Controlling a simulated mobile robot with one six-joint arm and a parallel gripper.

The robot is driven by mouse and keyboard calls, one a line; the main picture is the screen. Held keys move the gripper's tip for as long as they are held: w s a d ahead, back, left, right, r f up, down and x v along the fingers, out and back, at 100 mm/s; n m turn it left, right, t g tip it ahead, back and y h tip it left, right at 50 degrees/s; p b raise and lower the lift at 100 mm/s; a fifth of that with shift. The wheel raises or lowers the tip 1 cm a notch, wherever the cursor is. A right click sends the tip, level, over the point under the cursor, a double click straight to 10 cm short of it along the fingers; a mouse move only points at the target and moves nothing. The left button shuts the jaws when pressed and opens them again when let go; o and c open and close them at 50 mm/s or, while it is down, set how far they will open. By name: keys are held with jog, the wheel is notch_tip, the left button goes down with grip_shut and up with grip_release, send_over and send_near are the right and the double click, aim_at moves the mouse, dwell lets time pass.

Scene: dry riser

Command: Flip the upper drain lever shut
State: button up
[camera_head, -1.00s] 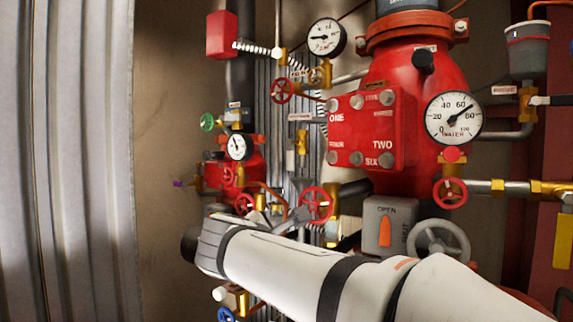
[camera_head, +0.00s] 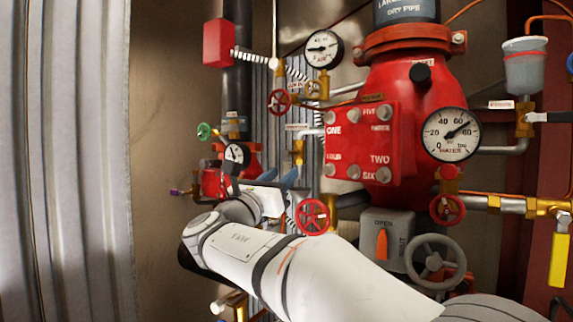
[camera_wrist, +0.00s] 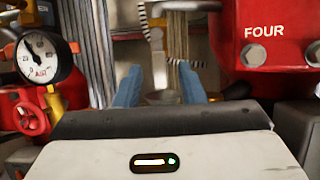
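My gripper (camera_wrist: 160,90) is open, with two blue fingers apart in the wrist view. In the head view its blue fingers (camera_head: 281,179) point away from me, below a brass valve (camera_head: 299,150) with a pale pipe. In the wrist view a narrow pale upright part (camera_wrist: 156,40) stands beyond the gap between the fingers, and I see no contact. I cannot tell whether this part is the upper drain lever. No lever is clearly marked.
The large red valve body (camera_head: 370,145) stands right of my gripper. A red handwheel (camera_head: 312,216) is close below the fingers. A small gauge (camera_head: 236,156) and red fittings are at the left. A grey OPEN/SHUT box (camera_head: 387,238) and grey handwheel (camera_head: 435,262) are lower right.

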aim_at(286, 171)
jog(key=shift+p+x, duration=0.55)
jog(key=shift+x, duration=1.3)
jog(key=shift+f, duration=0.1)
grip_shut()
